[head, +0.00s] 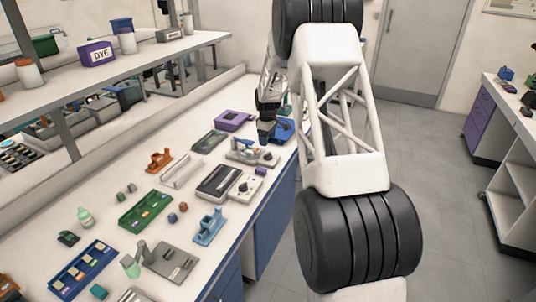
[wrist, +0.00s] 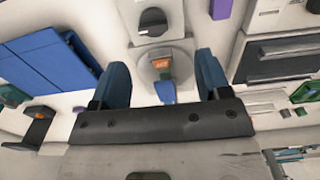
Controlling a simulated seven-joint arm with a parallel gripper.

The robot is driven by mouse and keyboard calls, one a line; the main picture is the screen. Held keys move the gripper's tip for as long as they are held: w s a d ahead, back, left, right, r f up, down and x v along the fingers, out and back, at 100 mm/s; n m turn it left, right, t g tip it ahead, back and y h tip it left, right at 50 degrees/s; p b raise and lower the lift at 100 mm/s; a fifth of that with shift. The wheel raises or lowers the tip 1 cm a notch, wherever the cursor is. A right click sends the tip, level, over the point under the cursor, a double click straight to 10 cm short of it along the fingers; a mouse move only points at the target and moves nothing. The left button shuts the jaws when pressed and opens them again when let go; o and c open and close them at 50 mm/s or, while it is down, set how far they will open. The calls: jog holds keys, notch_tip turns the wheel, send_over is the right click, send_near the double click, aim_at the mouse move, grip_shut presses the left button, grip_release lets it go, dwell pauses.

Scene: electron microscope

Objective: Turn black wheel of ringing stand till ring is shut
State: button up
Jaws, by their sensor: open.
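The ringing stand (wrist: 172,54) is a light grey unit, seen from above in the wrist view between my fingers. A black wheel (wrist: 153,20) sits on its pale plate, beyond the fingertips. On its round part is a small orange and green piece with a blue piece (wrist: 165,92) beside it. I cannot make out the ring or whether it is shut.
A blue case (wrist: 45,65) lies to the left in the wrist view, a dark-fronted grey device (wrist: 280,60) to the right. In the head view a purple box (head: 233,120) and a grey tray (head: 209,141) are near. The bench's front edge runs close by.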

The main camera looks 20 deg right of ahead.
aim_at(268, 153)
jog(key=shift+w+d+f, duration=0.35)
jog(key=shift+w+f, duration=0.15)
jog(key=shift+f, duration=0.2)
jog(key=shift+f, duration=0.15)
jog(key=shift+f, duration=3.75)
jog(key=c, duration=0.9)
